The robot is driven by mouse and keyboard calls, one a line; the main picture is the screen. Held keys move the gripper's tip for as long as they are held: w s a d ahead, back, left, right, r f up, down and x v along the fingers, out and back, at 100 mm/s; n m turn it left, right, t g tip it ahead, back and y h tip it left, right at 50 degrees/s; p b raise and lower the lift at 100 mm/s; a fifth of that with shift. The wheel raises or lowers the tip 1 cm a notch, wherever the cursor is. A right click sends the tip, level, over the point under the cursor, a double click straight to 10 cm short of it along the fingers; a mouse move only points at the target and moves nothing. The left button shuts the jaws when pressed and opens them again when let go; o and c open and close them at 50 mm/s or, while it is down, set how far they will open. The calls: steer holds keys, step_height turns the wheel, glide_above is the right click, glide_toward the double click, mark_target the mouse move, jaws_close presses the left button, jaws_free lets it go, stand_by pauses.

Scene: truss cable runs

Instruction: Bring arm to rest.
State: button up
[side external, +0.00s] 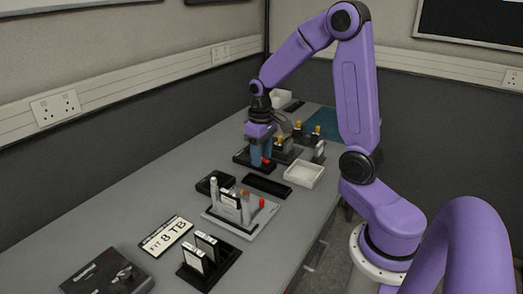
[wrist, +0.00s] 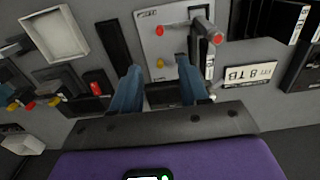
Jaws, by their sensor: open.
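My gripper (side external: 262,160) is at the end of my purple arm, pointing down over the middle of the grey bench. Its two blue fingers are spread apart, and the wrist view shows nothing held between them (wrist: 157,75). A black tray (side external: 243,157) with a red-tipped item is just under or behind the fingers in the side view. I cannot tell the exact height of the fingertips above it. In the wrist view a dark block (wrist: 162,96) shows beyond the gap between the fingers, partly hidden by the gripper.
A long black tray (side external: 267,186) and a white tray (side external: 318,179) lie nearby. A grey board (side external: 215,216) holds upright parts. Nearer are an "8 TB" label plate (side external: 166,237), a black drive rack (side external: 225,260) and a black device (side external: 92,279). Yellow-topped connectors (side external: 316,132) stand behind.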

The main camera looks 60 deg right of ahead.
steer(key=shift+r, duration=0.55)
steer(key=s+a+r+n, duration=0.3)
steer(key=s+a+n, duration=0.6)
steer(key=s+a, duration=0.55)
steer(key=s+a+n, duration=0.1)
steer(key=s+n, duration=0.2)
steer(key=s, duration=0.5)
steer(key=shift+a+n, duration=0.3)
steer(key=shift+a, duration=0.1)
steer(key=shift+f, duration=0.1)
